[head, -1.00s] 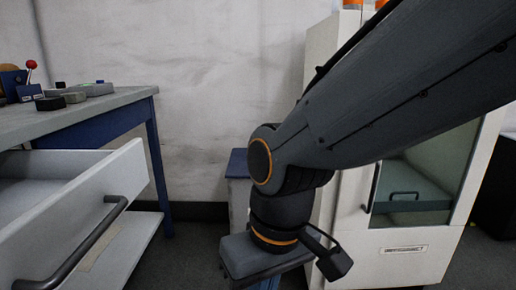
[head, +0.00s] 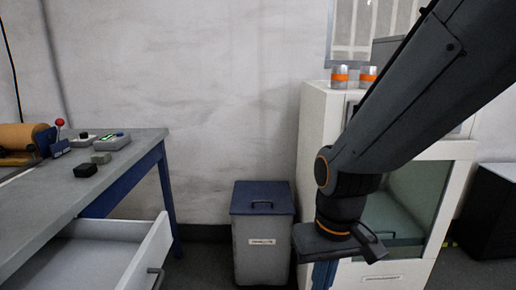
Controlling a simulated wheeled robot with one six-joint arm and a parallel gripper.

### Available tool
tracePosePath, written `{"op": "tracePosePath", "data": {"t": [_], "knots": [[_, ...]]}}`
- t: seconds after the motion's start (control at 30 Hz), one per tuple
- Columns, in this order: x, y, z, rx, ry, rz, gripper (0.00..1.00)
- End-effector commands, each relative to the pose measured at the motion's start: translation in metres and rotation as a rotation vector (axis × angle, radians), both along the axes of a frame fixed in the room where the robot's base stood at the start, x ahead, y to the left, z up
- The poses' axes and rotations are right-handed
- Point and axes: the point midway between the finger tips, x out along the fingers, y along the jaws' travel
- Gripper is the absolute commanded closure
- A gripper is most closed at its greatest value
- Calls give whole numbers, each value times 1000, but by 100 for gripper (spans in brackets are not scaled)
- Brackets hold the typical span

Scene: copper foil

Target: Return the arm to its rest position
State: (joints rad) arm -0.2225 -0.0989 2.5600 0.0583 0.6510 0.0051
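My arm reaches in from the upper right in the head view, bent at an orange-ringed joint. My gripper (head: 324,276) hangs at its lower end, pointing down in front of the white cabinet. Only a small blue part of it shows below the wide grey housing, at the bottom of the picture. The fingertips are hidden or out of frame, so I cannot tell whether they are open or shut. I see no object held.
An open drawer (head: 154,256) juts out below the workbench (head: 140,142) on the left. A lidded bin (head: 262,246) stands by the wall. The white cabinet (head: 316,130), with two orange-banded jars (head: 340,76) on top, stands behind my arm. Some floor shows left of the bin.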

Motion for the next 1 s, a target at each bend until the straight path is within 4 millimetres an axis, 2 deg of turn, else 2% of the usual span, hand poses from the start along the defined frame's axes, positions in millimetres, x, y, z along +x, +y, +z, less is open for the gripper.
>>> {"op": "tracePosePath", "data": {"t": [0.03, 0.1, 0.43, 0.63, 1.0], "knots": [[-4, -8, 17, -4, 5, -22, 100], [-6, -18, 30, -9, 7, -47, 100], [-18, -60, 80, -29, 22, -150, 100], [-21, -72, 90, -34, 26, -177, 100], [-21, -73, 89, -35, 26, -179, 100]]}}
